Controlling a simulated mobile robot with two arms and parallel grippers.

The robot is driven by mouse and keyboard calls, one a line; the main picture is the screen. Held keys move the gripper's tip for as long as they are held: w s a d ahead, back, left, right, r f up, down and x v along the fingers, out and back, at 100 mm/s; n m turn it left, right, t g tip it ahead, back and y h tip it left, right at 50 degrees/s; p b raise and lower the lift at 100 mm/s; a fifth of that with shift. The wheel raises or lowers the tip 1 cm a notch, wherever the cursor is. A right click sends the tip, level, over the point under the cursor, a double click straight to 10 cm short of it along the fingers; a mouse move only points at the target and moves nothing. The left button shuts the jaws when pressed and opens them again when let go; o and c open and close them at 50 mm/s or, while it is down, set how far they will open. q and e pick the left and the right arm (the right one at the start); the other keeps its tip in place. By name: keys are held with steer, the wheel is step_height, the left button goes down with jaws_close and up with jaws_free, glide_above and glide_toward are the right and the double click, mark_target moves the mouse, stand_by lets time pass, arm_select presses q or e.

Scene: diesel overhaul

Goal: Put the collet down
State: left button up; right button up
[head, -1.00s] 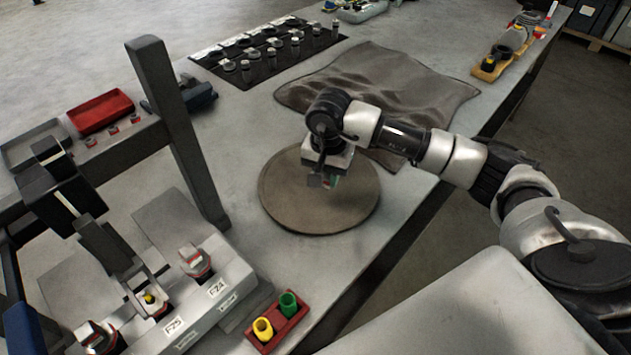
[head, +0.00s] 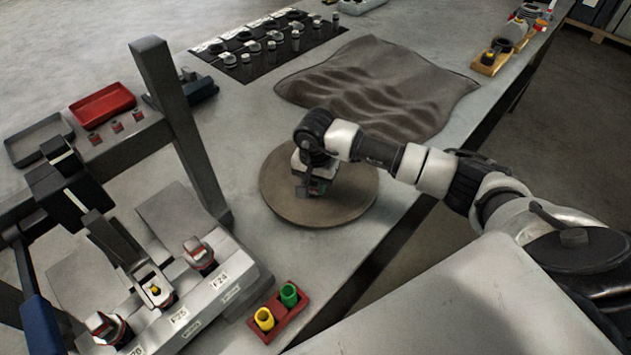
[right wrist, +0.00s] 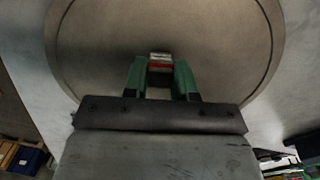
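My right gripper (head: 314,188) points down over the round brown disc (head: 345,208) on the bench. In the right wrist view its two green fingers (right wrist: 160,75) are closed around a small piece with a red band and a pale end, which I take as the collet (right wrist: 160,61). The disc fills the background behind it there. In the head view the gripper body hides the collet. I cannot tell whether the collet touches the disc. My left gripper is not in view.
A crumpled brown cloth (head: 385,85) lies behind the disc. A red holder (head: 268,325) with a yellow and a green cup stands in front. A labelled fixture (head: 215,290) and dark post (head: 180,125) are at left. A black mat (head: 262,65) with several parts is at the back.

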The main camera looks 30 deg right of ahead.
steer(key=o, duration=0.4)
steer(key=shift+r+p, duration=0.25)
steer(key=shift+p, duration=0.1)
steer(key=shift+w+r+b, duration=0.1)
steer(key=shift+r+b, duration=0.25)
steer(key=shift+b, duration=0.05)
step_height(320, 180, up, 11)
steer(key=b, duration=0.3)
